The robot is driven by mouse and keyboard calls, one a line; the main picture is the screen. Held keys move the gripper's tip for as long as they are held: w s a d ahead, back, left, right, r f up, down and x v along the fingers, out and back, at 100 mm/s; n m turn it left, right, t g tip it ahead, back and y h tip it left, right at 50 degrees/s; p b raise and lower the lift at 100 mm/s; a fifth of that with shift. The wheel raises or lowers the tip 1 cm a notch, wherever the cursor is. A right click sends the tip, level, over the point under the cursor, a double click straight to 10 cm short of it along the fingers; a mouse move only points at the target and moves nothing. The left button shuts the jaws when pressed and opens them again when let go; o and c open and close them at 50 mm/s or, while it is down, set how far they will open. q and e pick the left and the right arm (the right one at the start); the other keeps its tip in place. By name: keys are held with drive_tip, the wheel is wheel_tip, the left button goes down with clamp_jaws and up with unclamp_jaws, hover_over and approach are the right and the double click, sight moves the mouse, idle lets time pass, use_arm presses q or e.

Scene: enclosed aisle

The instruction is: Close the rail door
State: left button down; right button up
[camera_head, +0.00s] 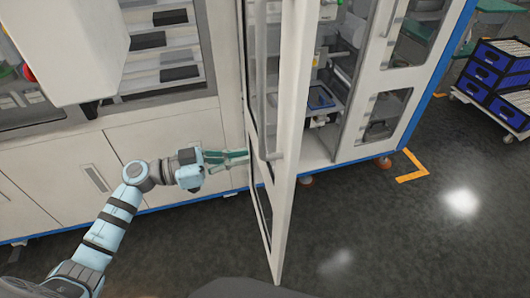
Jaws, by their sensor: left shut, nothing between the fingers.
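The rail door (284,195) stands swung open from the white machine, seen nearly edge-on near the middle of the view. It has a white frame with dark window panels, and a long vertical grey handle (261,85) on its left-facing side. My left gripper (246,156) is shut and empty, pointing right. Its teal fingertips are close to the left side of the door, below the handle's middle; I cannot tell whether they touch it. My right gripper is out of view.
The machine's open bay (318,146) shows right of the door, with equipment inside. White lower cabinets (150,140) stand behind my left arm. A blue-and-black drawer cart (492,85) stands far right. An orange corner mark (412,175) lies on the dark floor, clear at front right.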

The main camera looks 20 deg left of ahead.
sight(278, 151)
use_arm(q)
drive_tip(key=x, duration=0.6)
drive_tip(key=shift+w+d, duration=0.1)
drive_tip(key=shift+d, duration=0.1)
